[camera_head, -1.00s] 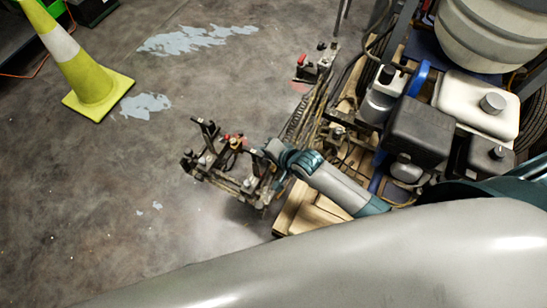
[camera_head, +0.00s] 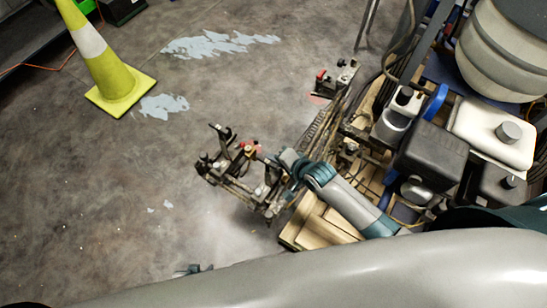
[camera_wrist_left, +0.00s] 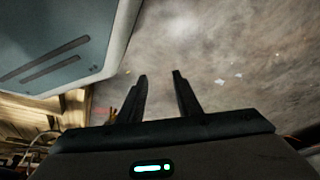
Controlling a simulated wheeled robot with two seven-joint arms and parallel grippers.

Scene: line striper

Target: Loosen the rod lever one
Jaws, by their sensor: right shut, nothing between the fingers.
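The striper's rod assembly (camera_head: 232,180), dark metal with clamps, upright levers and small red parts, stands above the floor at the machine's left end. I cannot tell which of its small levers is rod lever one. My right gripper (camera_head: 276,163) is at the right side of this assembly, shut with nothing held; its fingertips blend into the dark parts, so contact is unclear. My left gripper (camera_head: 188,270) barely shows at the bottom of the head view, below and apart from the assembly. In the left wrist view its two dark fingers (camera_wrist_left: 160,76) are apart and empty, with floor beyond.
The striper's engine (camera_head: 435,150), white tank (camera_head: 495,130) and large paint bucket (camera_head: 505,50) fill the right. Wooden boards (camera_head: 322,228) lie beneath. A yellow cone (camera_head: 112,82) stands at upper left. The concrete floor left of the assembly is clear, with pale paint patches.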

